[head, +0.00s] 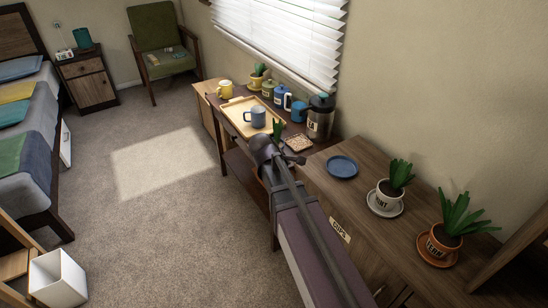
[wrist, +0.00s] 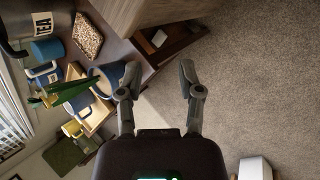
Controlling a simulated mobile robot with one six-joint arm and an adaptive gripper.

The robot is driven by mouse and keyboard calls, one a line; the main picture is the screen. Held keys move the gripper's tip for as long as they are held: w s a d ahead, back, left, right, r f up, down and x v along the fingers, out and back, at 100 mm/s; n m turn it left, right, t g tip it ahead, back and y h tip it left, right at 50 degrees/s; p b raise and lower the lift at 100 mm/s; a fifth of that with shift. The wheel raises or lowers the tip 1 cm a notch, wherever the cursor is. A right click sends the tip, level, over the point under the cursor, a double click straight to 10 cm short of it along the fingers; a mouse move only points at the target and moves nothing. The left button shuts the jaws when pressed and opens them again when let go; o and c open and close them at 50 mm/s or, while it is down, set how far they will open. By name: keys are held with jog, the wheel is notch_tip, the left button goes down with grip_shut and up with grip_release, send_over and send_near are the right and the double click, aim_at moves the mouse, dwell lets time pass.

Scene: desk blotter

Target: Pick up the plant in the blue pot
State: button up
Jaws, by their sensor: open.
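The plant has upright green leaves (wrist: 68,92) and stands in a blue pot (wrist: 108,77), seen sideways in the wrist view. In the head view only its leaves (head: 278,129) show clearly, behind my arm's end, which hides the pot. My gripper (wrist: 159,68) is open and empty, its fingers spread over the carpet. The pot is just left of the left finger in the wrist view, outside the gap; I cannot tell if they touch. In the head view my gripper (head: 293,159) is over the desk's near edge, close to the plant.
A wooden tray (head: 238,101) with a grey-blue mug (head: 255,117) stands beyond the plant. A canister (head: 320,119), mugs and a patterned coaster (head: 299,143) are close by. A blue plate (head: 342,167) and two other potted plants stand at right. Carpet (head: 160,215) is clear at left.

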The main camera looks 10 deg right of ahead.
jog(key=w+a+f+n+t+h+b, duration=0.2)
jog(key=w+a+n+t+b, duration=0.4)
jog(key=w+n, duration=0.8)
jog(key=a+n+h+b, duration=0.1)
jog(key=a+b, duration=0.2)
jog(key=a, duration=0.2)
jog(key=shift+w+a+f+n+t+b, duration=0.25)
jog(key=shift+w+a+n+t+b, duration=0.05)
jog(key=shift+w+a+t+b, duration=0.1)
jog(key=b+x, duration=0.3)
jog(key=x, duration=0.5)
jog(key=shift+w+d+f, duration=0.15)
jog(key=shift+w+d, duration=0.05)
jog(key=shift+b+x, duration=1.05)
jog(key=shift+x, duration=1.6)
jog(key=shift+a, duration=0.1)
